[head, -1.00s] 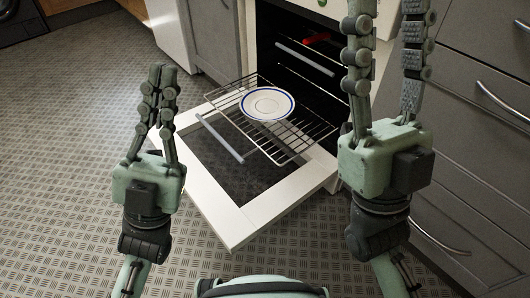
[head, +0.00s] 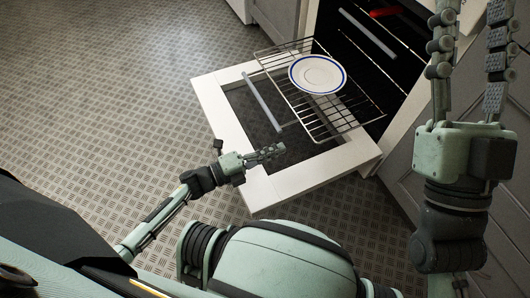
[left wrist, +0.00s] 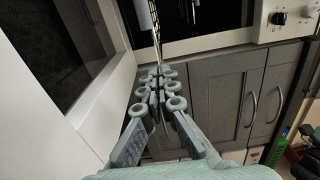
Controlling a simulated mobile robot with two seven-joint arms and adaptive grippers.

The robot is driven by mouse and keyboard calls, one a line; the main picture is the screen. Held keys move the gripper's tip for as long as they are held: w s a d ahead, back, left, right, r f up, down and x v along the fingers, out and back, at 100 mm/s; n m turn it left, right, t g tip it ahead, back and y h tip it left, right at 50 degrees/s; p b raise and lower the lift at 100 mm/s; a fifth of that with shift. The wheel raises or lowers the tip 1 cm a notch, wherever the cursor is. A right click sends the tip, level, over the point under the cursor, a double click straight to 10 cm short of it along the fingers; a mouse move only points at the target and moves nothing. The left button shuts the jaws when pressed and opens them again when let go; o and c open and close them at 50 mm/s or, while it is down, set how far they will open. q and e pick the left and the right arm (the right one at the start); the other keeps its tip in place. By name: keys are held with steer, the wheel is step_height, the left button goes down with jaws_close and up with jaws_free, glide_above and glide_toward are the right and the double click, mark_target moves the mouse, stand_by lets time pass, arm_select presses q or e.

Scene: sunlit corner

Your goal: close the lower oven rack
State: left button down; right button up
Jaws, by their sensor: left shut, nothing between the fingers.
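The lower oven rack (head: 335,122) is a wire rack pulled out of the oven over the open, lowered door (head: 297,181). A white plate with a blue rim (head: 318,74) lies on it. A grey bar (head: 262,102) runs along the rack's front side. My left gripper (head: 281,148) is shut and empty, by the door's near side, in front of the rack and apart from it. In the left wrist view its closed fingers (left wrist: 157,76) point toward the oven, with a grey bar (left wrist: 145,15) beyond them. My right gripper (head: 470,15) is raised at the right, its fingers apart.
The dark oven cavity (head: 335,38) holds another grey bar (head: 367,33) and a red item (head: 385,12) higher up. Grey cabinets (head: 402,155) flank the oven at the right. The patterned floor (head: 110,90) at the left is clear.

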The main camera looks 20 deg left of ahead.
mark_target(310, 136)
arm_select(q)
steer(key=shift+b+x, duration=0.3)
steer(key=shift+x, duration=3.6)
arm_select(e)
steer(key=shift+s+d+r+t, duration=0.35)
steer(key=shift+s+r+t, duration=0.15)
steer(key=shift+t, duration=0.2)
arm_select(q)
steer(key=shift+w+f, duration=0.1)
arm_select(e)
steer(key=shift+r, duration=0.1)
